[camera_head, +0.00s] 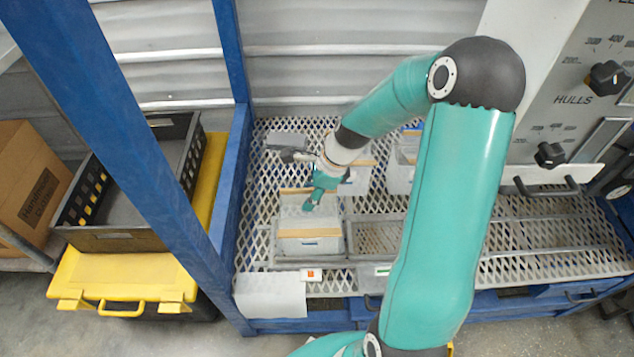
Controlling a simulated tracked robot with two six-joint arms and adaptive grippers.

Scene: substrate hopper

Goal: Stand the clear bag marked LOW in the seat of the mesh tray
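The mesh tray (255,215) is a pale metal lattice inside a blue frame, with a railed rectangular seat (380,238) in its front part. Several clear bags with tan top strips stand on it. One clear bag (310,243) is at the seat's left end, and another (362,181) stands behind my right gripper. A further bag (400,176) is partly hidden by my arm. I cannot read LOW on any of them. My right gripper (316,196) points down over the back of the left-end bag. Its finger gap is too small to judge. My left gripper is out of view.
A dark crate (118,240) sits on a yellow-lidded box (125,275) at left, beyond a blue post (130,130). A HULLS panel with black knobs (606,78) stands at right. A white sheet (270,295) hangs at the tray's front left. The seat's right part looks bare.

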